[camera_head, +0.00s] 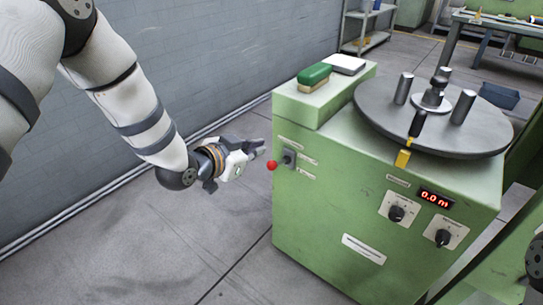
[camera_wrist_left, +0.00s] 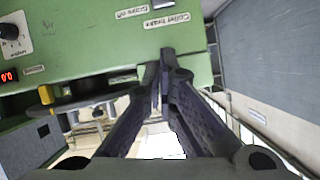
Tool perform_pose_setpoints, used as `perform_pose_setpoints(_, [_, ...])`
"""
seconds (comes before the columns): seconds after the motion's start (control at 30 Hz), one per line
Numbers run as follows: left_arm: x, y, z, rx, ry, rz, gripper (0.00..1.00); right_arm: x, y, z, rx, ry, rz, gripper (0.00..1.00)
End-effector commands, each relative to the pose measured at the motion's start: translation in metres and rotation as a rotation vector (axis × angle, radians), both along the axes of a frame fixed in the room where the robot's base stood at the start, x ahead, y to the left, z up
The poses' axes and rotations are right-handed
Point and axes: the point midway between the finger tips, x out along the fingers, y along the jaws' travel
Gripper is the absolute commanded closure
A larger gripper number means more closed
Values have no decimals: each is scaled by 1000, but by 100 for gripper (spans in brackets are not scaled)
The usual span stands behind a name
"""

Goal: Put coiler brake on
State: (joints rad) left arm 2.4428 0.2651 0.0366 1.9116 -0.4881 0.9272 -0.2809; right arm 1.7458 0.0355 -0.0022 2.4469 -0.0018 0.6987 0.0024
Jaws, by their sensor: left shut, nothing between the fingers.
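The coiler brake is a small lever with a red ball knob (camera_head: 272,165) on a dark switch block (camera_head: 289,158), at the left end of the green machine's (camera_head: 340,205) front. Small labels surround it. My left gripper (camera_head: 261,147) is just left of and slightly above the red knob in the head view; whether it touches is unclear. In the left wrist view, my left gripper (camera_wrist_left: 166,62) has its fingers together, with nothing between them, below the upside-down coiler brake label (camera_wrist_left: 167,20). The red knob does not show there. My right gripper is not in view.
A round grey turntable (camera_head: 435,125) with upright pegs sits on the machine. A green-topped brush (camera_head: 314,77) and a white item (camera_head: 345,64) lie on its raised left part. A red display (camera_head: 435,198) and knobs are on the front. The floor left of the machine is clear.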

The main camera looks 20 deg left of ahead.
Motion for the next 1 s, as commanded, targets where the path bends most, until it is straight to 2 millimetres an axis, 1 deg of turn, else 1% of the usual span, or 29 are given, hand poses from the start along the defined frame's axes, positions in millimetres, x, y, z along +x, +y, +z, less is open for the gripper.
perform_pose_setpoints(0.07, [2, -1, -3, 1, 2, 0, 100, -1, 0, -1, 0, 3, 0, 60])
perform_pose_setpoints(0.17, [13, -4, -10, 0, 3, 0, 100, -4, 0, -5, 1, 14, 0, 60])
perform_pose_setpoints(0.3, [39, -12, -25, 1, 6, -2, 100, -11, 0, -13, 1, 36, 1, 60])
perform_pose_setpoints(0.57, [88, -27, -49, 0, 7, 0, 100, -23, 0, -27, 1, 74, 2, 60])
perform_pose_setpoints(0.6, [86, -25, -55, 0, 10, 3, 100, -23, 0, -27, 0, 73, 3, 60])
perform_pose_setpoints(0.73, [84, -20, -71, 0, 6, 2, 100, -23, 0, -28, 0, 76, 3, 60])
perform_pose_setpoints(0.87, [83, -18, -79, -1, 3, 1, 100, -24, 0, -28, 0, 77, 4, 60])
perform_pose_setpoints(1.0, [83, -17, -80, -1, 2, 1, 100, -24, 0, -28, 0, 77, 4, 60])
